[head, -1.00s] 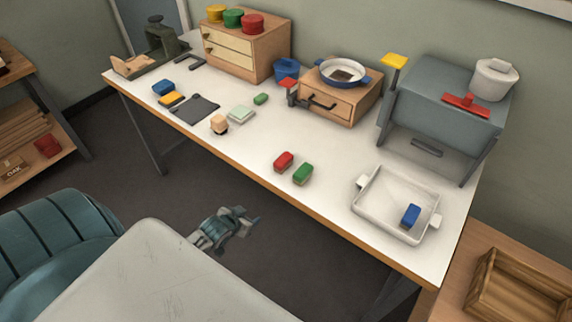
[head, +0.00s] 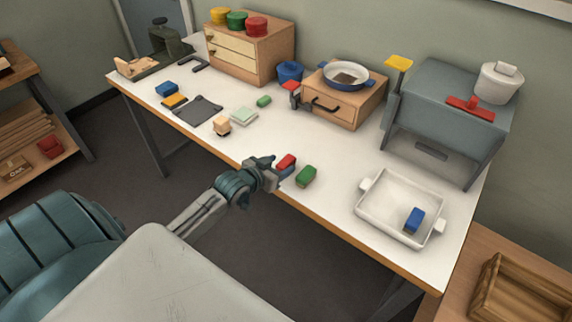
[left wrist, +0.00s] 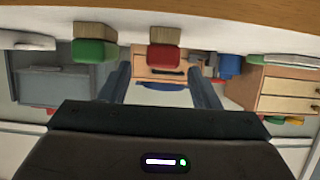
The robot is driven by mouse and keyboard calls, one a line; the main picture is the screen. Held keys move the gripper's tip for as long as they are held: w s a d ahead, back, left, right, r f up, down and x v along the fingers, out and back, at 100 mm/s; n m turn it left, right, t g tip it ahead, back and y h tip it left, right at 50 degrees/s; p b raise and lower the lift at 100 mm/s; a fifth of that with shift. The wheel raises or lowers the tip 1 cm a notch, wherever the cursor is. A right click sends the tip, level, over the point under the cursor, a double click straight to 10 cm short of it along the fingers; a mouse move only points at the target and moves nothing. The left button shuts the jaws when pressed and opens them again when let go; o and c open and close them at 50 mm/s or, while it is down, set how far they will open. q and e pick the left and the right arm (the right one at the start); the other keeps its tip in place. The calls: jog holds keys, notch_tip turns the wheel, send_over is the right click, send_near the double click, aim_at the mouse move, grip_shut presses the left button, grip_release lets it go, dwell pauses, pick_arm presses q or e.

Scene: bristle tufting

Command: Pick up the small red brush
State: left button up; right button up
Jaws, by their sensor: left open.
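The small red brush (head: 287,160) lies on the white-topped table near its front edge. In the left wrist view, which is upside down, the red brush (left wrist: 164,57) shows its red part and a tan part, between the two fingers in the picture. My left gripper (head: 277,167) is open and empty at the table's front edge, right by the brush; a finger hides part of the brush's lower side. I cannot tell whether it touches. In the left wrist view, my left gripper (left wrist: 160,80) has its fingers apart. My right gripper is not in view.
A green brush (head: 306,176) lies close to the right of the red one; it also shows in the left wrist view (left wrist: 90,51). A white tray (head: 366,208) holding a blue brush (head: 414,220) stands farther right. A wooden drawer box (head: 346,99) stands behind. The table between is clear.

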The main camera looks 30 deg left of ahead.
aim_at(287, 160)
pick_arm(q)
jog(key=x, duration=0.5)
jog(key=shift+a+r+p, duration=0.1)
jog(key=shift+r+p, duration=0.05)
jog(key=shift+p, duration=0.2)
jog(key=shift+s, duration=0.1)
jog(key=c, duration=1.1)
jog(key=shift+o, duration=0.2)
jog(key=shift+r, duration=0.1)
